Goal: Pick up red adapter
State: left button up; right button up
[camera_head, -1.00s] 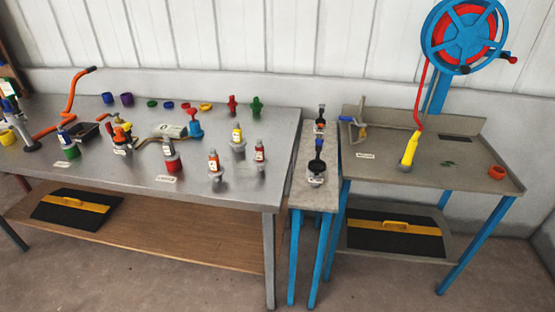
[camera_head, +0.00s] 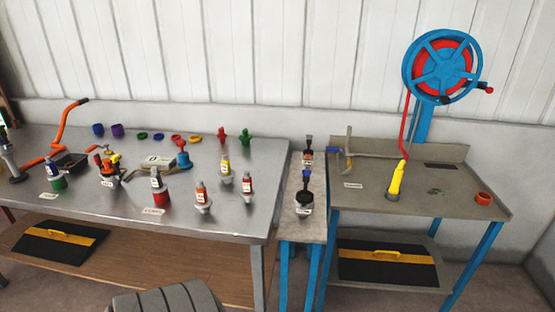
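Several red parts are on the metal table (camera_head: 250,204), and I cannot tell for certain which is the adapter. A small upright red fitting (camera_head: 223,137) stands near the back edge, just left of a similar green fitting (camera_head: 246,136). A flat red ring (camera_head: 176,138) lies at the back, among other coloured rings. Neither of my grippers is in view. A dark grey ribbed shape (camera_head: 165,300) at the bottom edge may be part of me.
Several labelled bottles, such as one with an orange label (camera_head: 201,196), crowd the table. A narrow bench (camera_head: 310,228) and a grey side table (camera_head: 428,206) with a yellow nozzle (camera_head: 395,180) stand right. A blue hose reel (camera_head: 443,66) rises behind. The table's front right corner is clear.

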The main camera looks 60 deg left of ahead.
aim_at(247, 193)
jog(key=i, duration=1.25)
jog(key=z, duration=1.2)
jog(key=i, duration=0.4)
jog(key=u, duration=3.3)
